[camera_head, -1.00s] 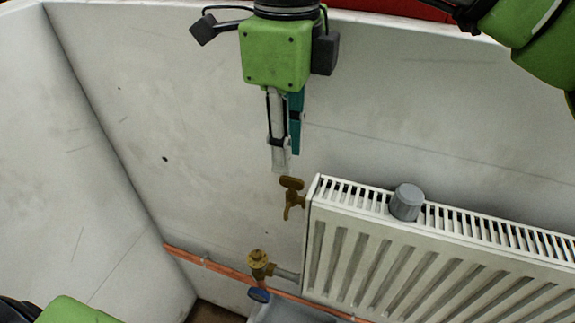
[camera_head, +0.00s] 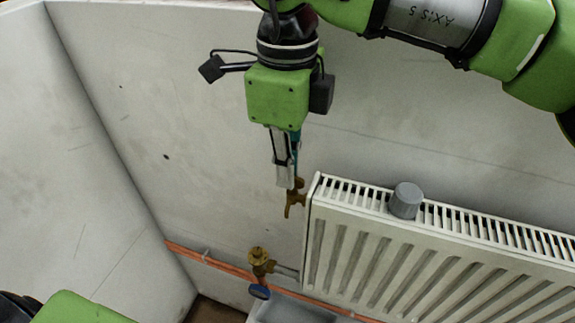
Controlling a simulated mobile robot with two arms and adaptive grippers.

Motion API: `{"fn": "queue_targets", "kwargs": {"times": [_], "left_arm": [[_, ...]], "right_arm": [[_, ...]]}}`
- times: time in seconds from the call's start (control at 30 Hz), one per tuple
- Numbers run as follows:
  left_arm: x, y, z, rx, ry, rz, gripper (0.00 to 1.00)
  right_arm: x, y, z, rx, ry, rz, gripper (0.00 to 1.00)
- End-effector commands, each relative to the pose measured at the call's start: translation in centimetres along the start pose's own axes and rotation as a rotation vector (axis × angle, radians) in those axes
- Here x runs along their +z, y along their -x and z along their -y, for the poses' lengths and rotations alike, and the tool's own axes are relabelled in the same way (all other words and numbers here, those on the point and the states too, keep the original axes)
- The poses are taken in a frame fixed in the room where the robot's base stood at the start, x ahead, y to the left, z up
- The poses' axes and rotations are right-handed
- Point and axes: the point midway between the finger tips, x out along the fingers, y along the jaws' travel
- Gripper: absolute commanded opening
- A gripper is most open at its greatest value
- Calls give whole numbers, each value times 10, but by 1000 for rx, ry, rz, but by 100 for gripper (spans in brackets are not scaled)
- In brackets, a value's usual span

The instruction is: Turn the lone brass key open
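The brass key (camera_head: 293,204) sits at the upper left end of the white radiator (camera_head: 400,255); its upper part is partly hidden behind my gripper. My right gripper (camera_head: 287,184) points down from above, with its fingertips at the top of the key. The fingers look close together in this view, and I cannot tell whether they touch or grip the key. My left gripper is not in view; only a green part of mine shows at the lower left.
A grey knob (camera_head: 406,201) stands on the radiator's top grille. Below the key are a brass valve (camera_head: 259,262) with a blue handle (camera_head: 259,291), a copper pipe (camera_head: 215,262) along the wall, and a grey tray (camera_head: 290,313). The wall left of the key is clear.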

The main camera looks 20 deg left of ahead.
Motion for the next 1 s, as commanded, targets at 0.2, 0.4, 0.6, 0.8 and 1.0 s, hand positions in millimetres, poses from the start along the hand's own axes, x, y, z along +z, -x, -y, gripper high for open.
{"fn": "queue_targets", "kwargs": {"times": [0.2,0.4,0.6,0.8,1.0], "left_arm": [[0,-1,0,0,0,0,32],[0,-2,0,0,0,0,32],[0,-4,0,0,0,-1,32],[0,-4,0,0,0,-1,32],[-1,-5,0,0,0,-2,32]], "right_arm": [[0,0,0,-1,37,0,0],[0,0,-1,-1,145,0,0],[0,0,-2,-1,316,0,0],[-1,1,-3,-2,507,1,0],[-2,1,-4,-2,694,0,0]]}}
